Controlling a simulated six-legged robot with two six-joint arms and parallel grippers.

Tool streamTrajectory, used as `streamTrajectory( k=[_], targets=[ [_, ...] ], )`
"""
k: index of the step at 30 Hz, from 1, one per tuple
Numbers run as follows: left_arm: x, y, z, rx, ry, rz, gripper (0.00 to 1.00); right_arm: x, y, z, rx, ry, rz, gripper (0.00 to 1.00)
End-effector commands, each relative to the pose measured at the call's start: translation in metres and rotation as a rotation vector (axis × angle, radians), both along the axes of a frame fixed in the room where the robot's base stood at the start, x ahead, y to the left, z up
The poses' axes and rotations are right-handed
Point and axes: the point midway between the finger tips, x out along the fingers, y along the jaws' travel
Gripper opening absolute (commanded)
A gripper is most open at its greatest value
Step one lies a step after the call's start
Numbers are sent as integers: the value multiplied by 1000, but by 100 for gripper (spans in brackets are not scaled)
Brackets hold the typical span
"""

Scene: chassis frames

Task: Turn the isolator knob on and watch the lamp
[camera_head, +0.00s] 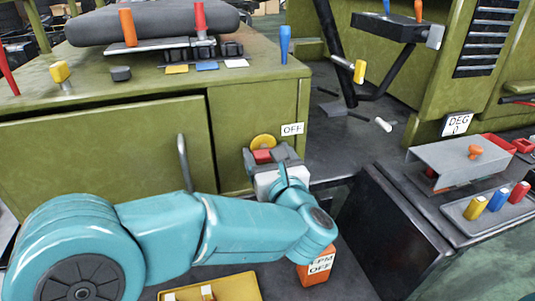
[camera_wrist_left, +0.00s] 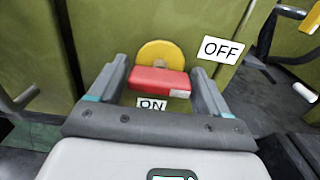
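The isolator knob is a red bar handle on a yellow disc (camera_head: 263,142) on the green cabinet front. In the left wrist view the red handle (camera_wrist_left: 158,81) lies roughly level. An OFF label (camera_wrist_left: 221,49) is at its upper right and an ON label (camera_wrist_left: 151,104) below it. My left gripper (camera_head: 268,156) is at the knob. In the wrist view its fingers (camera_wrist_left: 160,85) stand apart on both sides of the red handle, with a thin gap showing at the left. I cannot make out a lamp. My right gripper is not in view.
An orange box labelled OFF (camera_head: 318,268) stands below my left arm. A yellow tray (camera_head: 215,288) lies at the front. A cabinet door handle (camera_head: 184,162) sticks out left of the knob. A grey bench (camera_head: 395,190) with a bracket and colored pegs is at the right.

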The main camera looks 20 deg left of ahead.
Motion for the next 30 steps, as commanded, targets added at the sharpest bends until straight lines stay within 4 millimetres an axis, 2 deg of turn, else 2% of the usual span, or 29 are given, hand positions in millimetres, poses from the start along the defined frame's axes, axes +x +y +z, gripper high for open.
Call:
streamTrajectory(
  k=[1,3,4,17,30],
  targets=[
    [0,0,0,0,0,0,59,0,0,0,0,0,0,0],
    [0,0,0,0,0,0,36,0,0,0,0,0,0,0],
    [0,0,0,0,0,0,35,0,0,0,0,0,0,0],
    [2,2,-1,72,47,-1,36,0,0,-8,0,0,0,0],
    [3,2,0,384,256,1,36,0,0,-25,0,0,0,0]
  ],
)
